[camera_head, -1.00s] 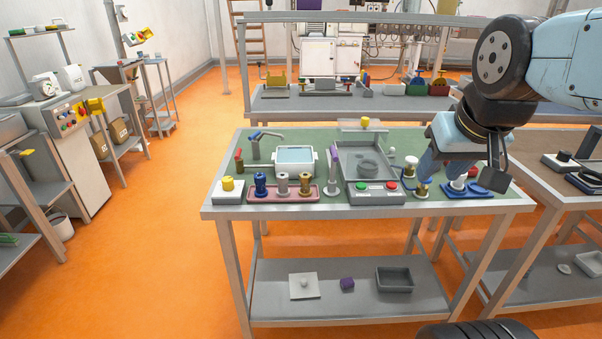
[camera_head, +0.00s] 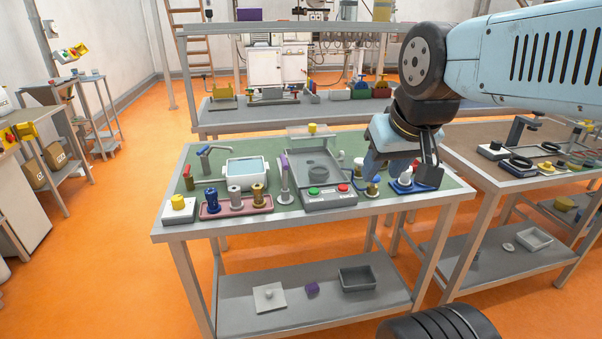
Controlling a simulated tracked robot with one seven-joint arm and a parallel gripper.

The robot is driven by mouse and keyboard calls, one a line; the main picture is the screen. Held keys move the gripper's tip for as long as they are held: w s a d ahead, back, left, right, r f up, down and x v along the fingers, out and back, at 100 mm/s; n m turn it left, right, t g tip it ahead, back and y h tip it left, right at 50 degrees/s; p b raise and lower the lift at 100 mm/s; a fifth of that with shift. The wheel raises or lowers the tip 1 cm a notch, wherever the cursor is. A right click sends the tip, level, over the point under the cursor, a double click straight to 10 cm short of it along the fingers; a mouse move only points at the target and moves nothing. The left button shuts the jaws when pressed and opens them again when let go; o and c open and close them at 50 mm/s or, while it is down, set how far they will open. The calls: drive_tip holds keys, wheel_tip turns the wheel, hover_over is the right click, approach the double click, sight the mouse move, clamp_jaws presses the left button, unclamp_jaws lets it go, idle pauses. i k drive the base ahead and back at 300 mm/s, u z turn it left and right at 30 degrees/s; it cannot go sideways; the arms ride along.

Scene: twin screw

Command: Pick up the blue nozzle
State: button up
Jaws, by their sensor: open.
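The blue nozzle (camera_head: 212,199) stands upright at the left end of a pink tray (camera_head: 209,215) on the front left of the workbench. A grey nozzle (camera_head: 235,197) and a brass nozzle (camera_head: 258,195) stand beside it in the same tray. My gripper (camera_head: 395,177) hangs over the right part of the bench, well to the right of the blue nozzle. It is open, and I see nothing held in it. It partly hides the small fittings and the blue stand (camera_head: 408,187) beneath and behind it.
A box with a yellow button (camera_head: 178,205) stands just left of the tray. A grey machine with green and red buttons (camera_head: 328,197) lies between the tray and my gripper. An upright post with a purple handle (camera_head: 284,180) stands right of the tray.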

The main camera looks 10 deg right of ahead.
sight(211, 193)
drive_tip(key=z, duration=1.4)
drive_tip(key=k, duration=0.75)
drive_tip(key=u, duration=1.45)
drive_tip(key=i, duration=1)
